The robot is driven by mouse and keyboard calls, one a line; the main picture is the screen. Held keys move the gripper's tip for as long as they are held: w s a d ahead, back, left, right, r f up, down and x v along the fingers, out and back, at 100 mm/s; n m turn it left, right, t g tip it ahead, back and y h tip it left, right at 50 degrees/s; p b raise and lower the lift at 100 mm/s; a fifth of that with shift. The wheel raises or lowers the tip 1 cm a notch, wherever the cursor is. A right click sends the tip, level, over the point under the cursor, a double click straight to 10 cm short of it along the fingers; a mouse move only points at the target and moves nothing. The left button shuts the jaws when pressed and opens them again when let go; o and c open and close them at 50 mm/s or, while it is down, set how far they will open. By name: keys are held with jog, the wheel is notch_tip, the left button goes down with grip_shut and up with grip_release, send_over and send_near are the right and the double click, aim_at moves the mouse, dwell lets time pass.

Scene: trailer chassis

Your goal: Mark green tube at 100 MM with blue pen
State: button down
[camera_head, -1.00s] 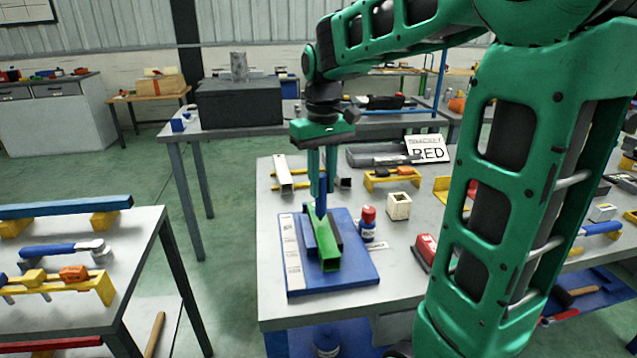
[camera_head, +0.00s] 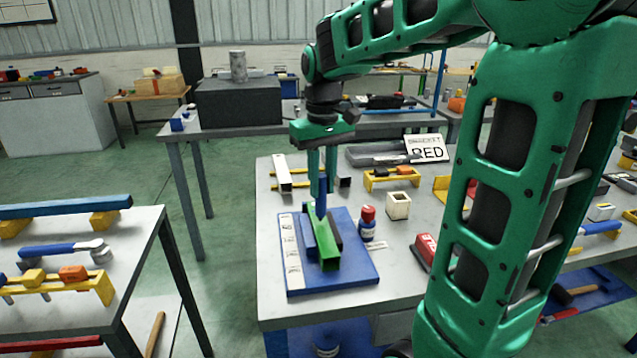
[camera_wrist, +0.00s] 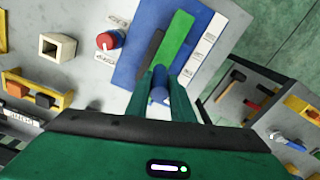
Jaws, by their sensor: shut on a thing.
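The green tube (camera_head: 325,250) lies on a blue board (camera_head: 360,268) on the grey table, and also shows in the wrist view (camera_wrist: 178,40). A white scale strip (camera_head: 291,255) runs along the board's left side in the head view. My gripper (camera_head: 322,190) is shut on the blue pen (camera_head: 321,203), which points down over the far end of the tube. The pen's top shows between the fingers in the wrist view (camera_wrist: 159,96). I cannot tell whether its tip touches the tube. The fingers hide part of the pen.
A blue bar and a dark bar flank the tube.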

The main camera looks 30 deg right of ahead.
jog(key=shift+f, duration=0.45)
dwell(0.6)
jog(key=shift+r, duration=0.15)
jog(key=shift+r, duration=3.9)
